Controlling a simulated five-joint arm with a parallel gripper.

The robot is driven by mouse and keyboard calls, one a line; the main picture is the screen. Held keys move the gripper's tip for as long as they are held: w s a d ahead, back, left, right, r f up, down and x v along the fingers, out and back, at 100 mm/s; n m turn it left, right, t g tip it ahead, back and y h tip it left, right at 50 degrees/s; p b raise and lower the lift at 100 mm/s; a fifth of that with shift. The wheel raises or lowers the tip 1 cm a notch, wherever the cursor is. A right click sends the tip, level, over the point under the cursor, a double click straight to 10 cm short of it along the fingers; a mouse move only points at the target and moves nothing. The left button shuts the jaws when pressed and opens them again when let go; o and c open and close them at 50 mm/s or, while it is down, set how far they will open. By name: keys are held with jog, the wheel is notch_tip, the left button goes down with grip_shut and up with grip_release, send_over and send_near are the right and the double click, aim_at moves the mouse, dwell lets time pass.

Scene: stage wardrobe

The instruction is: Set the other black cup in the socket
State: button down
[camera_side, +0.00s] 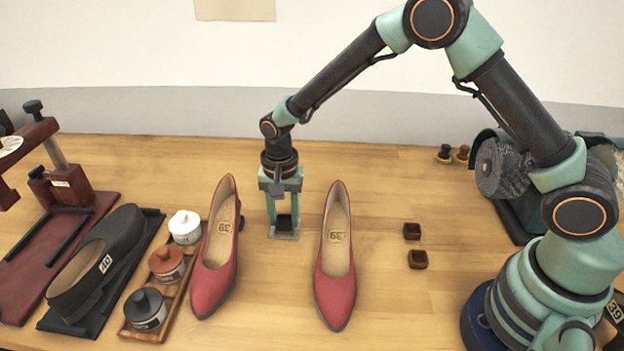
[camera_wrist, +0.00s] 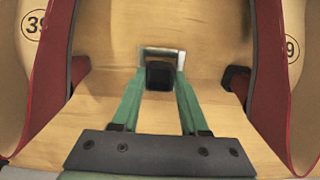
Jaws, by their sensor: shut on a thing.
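My gripper (camera_side: 284,208) points straight down between two red shoes and is shut on a small black cup (camera_side: 284,222). In the wrist view the black cup (camera_wrist: 160,76) sits between the green fingertips. A pale grey square frame, apparently the socket (camera_side: 284,236), is at the fingertips, low by the table. In the wrist view the socket (camera_wrist: 162,52) shows just beyond the cup and partly around it. I cannot tell whether the cup is seated in it or held just above. Two small dark brown cups (camera_side: 411,231) (camera_side: 418,259) stand on the table to the right.
The left red shoe (camera_side: 214,262) and right red shoe (camera_side: 335,262) flank my gripper closely. A wooden rack (camera_side: 130,327) with several lidded pots, a black shoe (camera_side: 98,262) and a dark red press (camera_side: 72,185) stand left. The table right of the shoes is mostly clear.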

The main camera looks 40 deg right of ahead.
jog(key=shift+f, duration=0.4)
jog(key=shift+c, duration=1.7)
grip_release()
jog(key=shift+r, duration=0.15)
jog(key=shift+r, duration=3.4)
